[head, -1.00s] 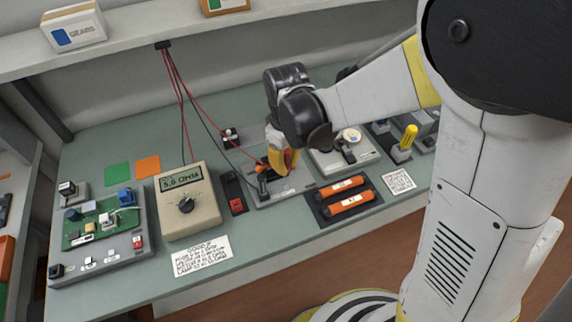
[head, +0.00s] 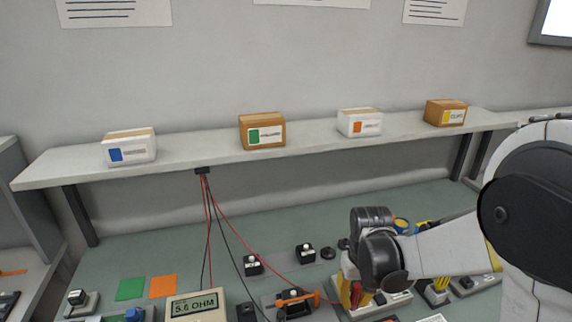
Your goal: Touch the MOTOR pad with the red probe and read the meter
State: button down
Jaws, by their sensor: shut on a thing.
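My gripper (head: 354,296) is low over the bench at the right of centre, in front of a white-based unit (head: 398,299). Its fingers are shut, with red and yellow showing at the tips. A red lead (head: 272,262) runs from the shelf bracket to the gripper, so it seems to hold the red probe; the probe's body and tip are largely hidden. The meter (head: 176,303) is cut off by the lower edge; its display reads 5.6 OHM. I cannot make out a MOTOR label or pad, nor whether the probe touches anything.
Left of the gripper is a grey fixture (head: 270,301) with an orange part. Two small dark blocks (head: 253,265) (head: 305,253) stand behind it. Green (head: 131,289) and orange (head: 163,286) squares lie at left. A shelf (head: 200,160) with several boxes spans above the bench.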

jog(key=shift+d+f+m, duration=0.15)
jog(key=shift+d+m, duration=0.2)
jog(key=shift+d, duration=0.2)
jog(key=shift+d+f+m, duration=0.15)
jog(key=shift+d+m, duration=0.2)
jog(key=shift+d, duration=0.15)
